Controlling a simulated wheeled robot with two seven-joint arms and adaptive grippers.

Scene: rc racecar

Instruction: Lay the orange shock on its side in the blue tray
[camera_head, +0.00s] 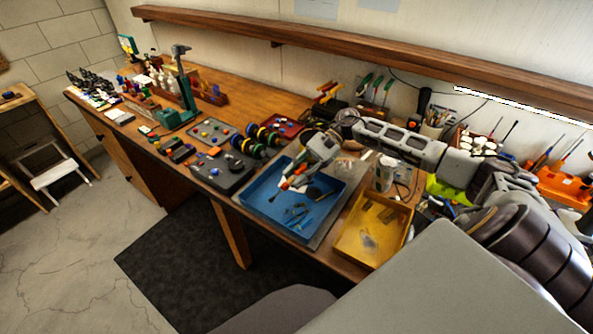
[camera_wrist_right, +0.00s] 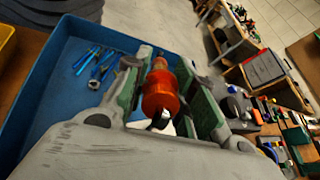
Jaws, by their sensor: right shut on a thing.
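The blue tray (camera_head: 263,200) lies on the workbench and also fills the left of the right wrist view (camera_wrist_right: 50,110). My right gripper (camera_head: 292,184) is over the tray, pointing down. In the right wrist view my right gripper (camera_wrist_right: 165,85) is shut on the orange shock (camera_wrist_right: 160,95), which sits between the two green-padded fingers. Only a little orange shows at the gripper in the head view. Whether the shock touches the tray floor I cannot tell. Several blue slender parts (camera_head: 298,215) lie in the tray, also seen in the right wrist view (camera_wrist_right: 97,62). My left gripper is out of view.
A yellow tray (camera_head: 352,245) stands right of the blue tray, near the bench's front edge. A white mug (camera_head: 385,172) stands behind it. A dark grey case (camera_head: 222,172) and wheels (camera_head: 262,137) are to the left. The left part of the blue tray's floor is bare.

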